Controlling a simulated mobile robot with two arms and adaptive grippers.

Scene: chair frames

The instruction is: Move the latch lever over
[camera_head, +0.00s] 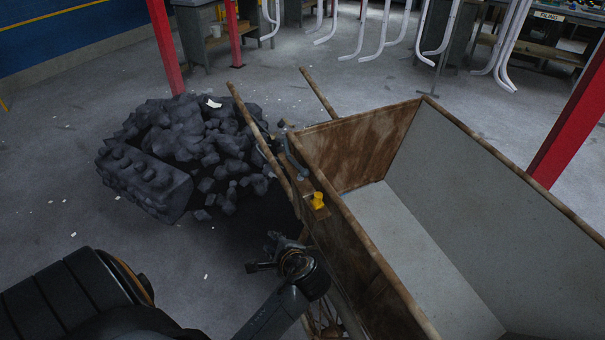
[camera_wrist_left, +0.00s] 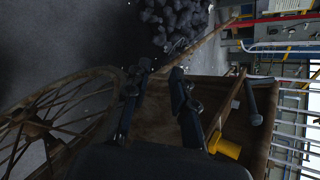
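A wooden cart (camera_head: 410,237) with rusty brown sides and a pale grey inside stands at the right. On its near-left side is a small wooden block with a yellow knob (camera_head: 318,200), and a dark grey bent lever (camera_head: 294,160) sits just beyond it. In the left wrist view, the yellow knob (camera_wrist_left: 225,146) and the dark lever (camera_wrist_left: 252,104) lie to the right of the fingers. My left gripper (camera_head: 262,252) is outside the cart, left of and below the yellow knob. Its fingers (camera_wrist_left: 155,78) are apart with nothing visible between them. My right gripper is out of view.
A heap of dark lumps (camera_head: 190,150) lies on the floor beyond my left gripper. Two wooden handles (camera_head: 262,140) stick out from the cart's far end. A spoked wheel (camera_wrist_left: 55,120) is close beside the gripper. Red posts (camera_head: 165,45) stand farther off.

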